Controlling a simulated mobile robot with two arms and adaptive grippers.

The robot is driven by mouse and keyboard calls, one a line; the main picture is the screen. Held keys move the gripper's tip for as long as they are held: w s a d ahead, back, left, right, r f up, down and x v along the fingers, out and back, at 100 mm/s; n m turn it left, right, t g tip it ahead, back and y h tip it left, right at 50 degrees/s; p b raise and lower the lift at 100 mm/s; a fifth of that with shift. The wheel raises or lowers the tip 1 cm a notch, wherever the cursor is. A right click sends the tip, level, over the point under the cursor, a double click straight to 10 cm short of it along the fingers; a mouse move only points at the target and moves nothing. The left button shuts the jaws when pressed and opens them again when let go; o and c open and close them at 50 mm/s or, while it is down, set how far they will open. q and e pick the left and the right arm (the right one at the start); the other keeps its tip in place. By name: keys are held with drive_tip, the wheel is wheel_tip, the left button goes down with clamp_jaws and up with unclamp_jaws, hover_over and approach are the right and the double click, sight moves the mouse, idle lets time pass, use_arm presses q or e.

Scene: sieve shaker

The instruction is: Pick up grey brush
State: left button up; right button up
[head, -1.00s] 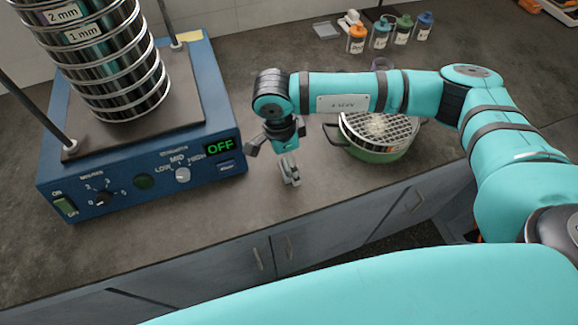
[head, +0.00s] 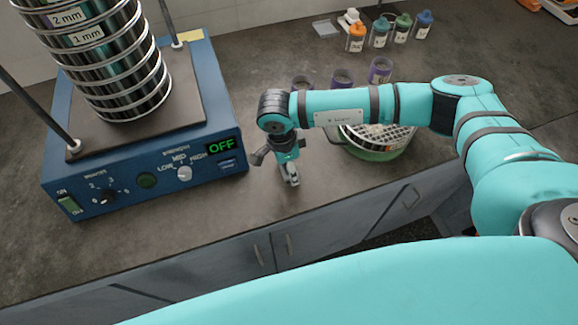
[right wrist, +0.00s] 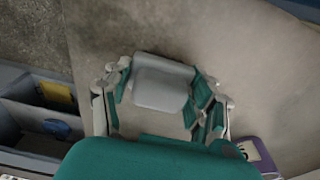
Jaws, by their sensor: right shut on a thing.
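My right gripper (head: 291,181) points down over the counter in the head view, right of the blue shaker base. In the right wrist view its fingers (right wrist: 160,100) are shut on the grey brush (right wrist: 161,84), whose plain light-grey block shows between them. The brush's underside and any bristles are hidden. In the head view the brush is too small to tell from the fingers. I cannot tell whether it touches the counter. My left gripper is not in view.
The blue sieve shaker (head: 150,165) with its sieve stack (head: 115,75) stands left, display reading OFF. A green pan with a mesh sieve (head: 372,152) sits partly behind my right arm. Purple containers (head: 342,78) and several bottles (head: 379,32) stand behind. The counter's front edge is close.

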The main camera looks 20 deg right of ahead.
drive_tip(key=shift+c, duration=0.6)
drive_tip(key=shift+w+r+b, duration=0.1)
drive_tip(key=shift+r+b, duration=0.25)
drive_tip(key=shift+r, duration=0.25)
wheel_tip(320, 180, up, 2)
drive_tip(key=shift+r+b, duration=0.1)
drive_tip(key=shift+b, duration=0.4)
drive_tip(key=s+a+r+b, duration=0.1)
drive_tip(key=s+b, duration=0.2)
drive_tip(key=s, duration=1.3)
drive_tip(key=shift+r+b, duration=0.3)
drive_tip(key=shift+b, duration=0.05)
drive_tip(key=shift+s, duration=0.1)
